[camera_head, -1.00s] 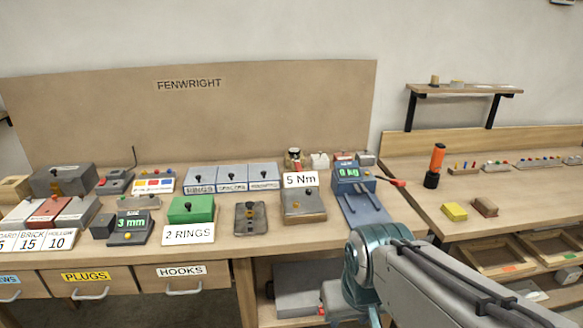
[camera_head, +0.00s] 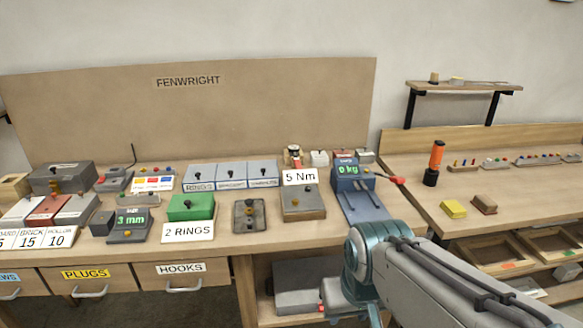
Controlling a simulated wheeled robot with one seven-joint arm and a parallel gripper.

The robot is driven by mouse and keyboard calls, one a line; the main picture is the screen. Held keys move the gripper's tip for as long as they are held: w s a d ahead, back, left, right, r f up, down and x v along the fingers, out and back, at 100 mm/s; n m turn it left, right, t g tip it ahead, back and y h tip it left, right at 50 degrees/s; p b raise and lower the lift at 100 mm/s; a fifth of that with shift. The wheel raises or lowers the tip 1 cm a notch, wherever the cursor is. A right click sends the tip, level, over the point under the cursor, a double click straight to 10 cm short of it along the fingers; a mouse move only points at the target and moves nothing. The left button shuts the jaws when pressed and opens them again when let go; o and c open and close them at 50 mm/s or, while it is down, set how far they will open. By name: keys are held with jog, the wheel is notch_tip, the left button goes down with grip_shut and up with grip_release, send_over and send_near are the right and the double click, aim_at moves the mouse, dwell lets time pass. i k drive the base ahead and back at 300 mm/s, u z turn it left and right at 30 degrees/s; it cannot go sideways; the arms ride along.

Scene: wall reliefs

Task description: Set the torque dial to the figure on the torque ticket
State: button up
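A white ticket (camera_head: 300,177) reading "5 Nm" stands upright on the bench. Just in front of it is a grey-brown box (camera_head: 303,204) with a small dark knob on top. To its right stands a blue device (camera_head: 350,178) with a green display that seems to read "0 kg" and a red-tipped lever at its side. No marking I can read shows which of these is the torque dial. My arm comes in from the lower right, in front of the bench. My gripper is out of view.
Nearby on the bench (camera_head: 220,258) are a dark plate with knobs (camera_head: 249,215), a green box (camera_head: 191,207) with a "2 RINGS" card (camera_head: 188,232) and a "3 mm" display unit (camera_head: 130,225). An orange-and-black tool (camera_head: 435,163) stands on the right-hand bench. Labelled drawers line the front.

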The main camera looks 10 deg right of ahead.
aim_at(293, 148)
jog(key=k, duration=0.35)
jog(key=z, duration=0.5)
jog(key=i, duration=1.2)
jog(key=u, duration=1.25)
jog(key=i, duration=0.6)
jog(key=u, duration=0.6)
